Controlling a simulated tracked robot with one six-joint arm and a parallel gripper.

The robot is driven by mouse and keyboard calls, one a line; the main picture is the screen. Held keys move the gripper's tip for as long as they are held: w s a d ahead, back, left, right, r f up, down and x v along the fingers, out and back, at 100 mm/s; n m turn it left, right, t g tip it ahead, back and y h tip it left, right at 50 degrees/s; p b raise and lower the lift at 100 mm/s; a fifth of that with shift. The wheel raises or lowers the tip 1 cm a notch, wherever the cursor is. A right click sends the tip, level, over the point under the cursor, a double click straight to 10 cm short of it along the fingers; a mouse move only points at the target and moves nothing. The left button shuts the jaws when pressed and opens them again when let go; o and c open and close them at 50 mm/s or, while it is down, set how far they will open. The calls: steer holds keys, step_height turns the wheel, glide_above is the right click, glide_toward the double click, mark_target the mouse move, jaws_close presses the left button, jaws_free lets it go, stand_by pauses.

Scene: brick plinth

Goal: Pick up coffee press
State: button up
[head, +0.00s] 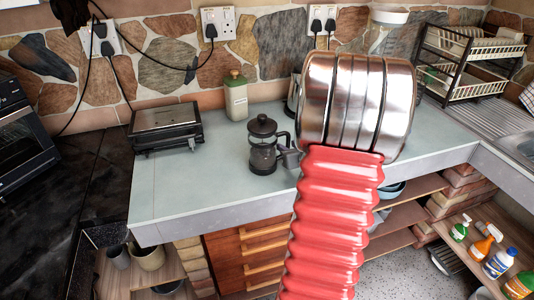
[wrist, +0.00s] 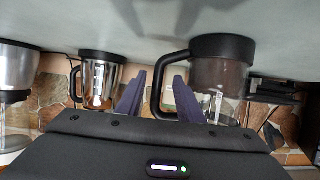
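The coffee press (head: 264,145), with a black lid, glass body and black frame and handle, stands upright on the pale counter. In the wrist view, which is upside down, the press (wrist: 222,80) is at right of centre with its handle pointing left. My gripper (wrist: 154,90) is open, with two purple fingers apart. The handle appears between the fingers, and the right finger overlaps the handle loop and the glass. I cannot tell whether either finger touches it. In the head view my silver and red arm hides most of the gripper, just right of the press.
A green canister (head: 236,98) stands behind the press and a dark-sided grill (head: 166,126) to its left. A metal jug (wrist: 101,82) with a black handle shows left of my fingers in the wrist view. A dish rack (head: 470,62) is at back right. The counter's front left is clear.

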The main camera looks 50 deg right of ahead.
steer(key=shift+w+f, duration=0.1)
steer(key=shift+w, duration=0.1)
steer(key=shift+d+x, duration=0.2)
steer(key=shift+x, duration=2.35)
steer(key=shift+c, duration=0.6)
jaws_close()
steer(key=shift+s, duration=0.1)
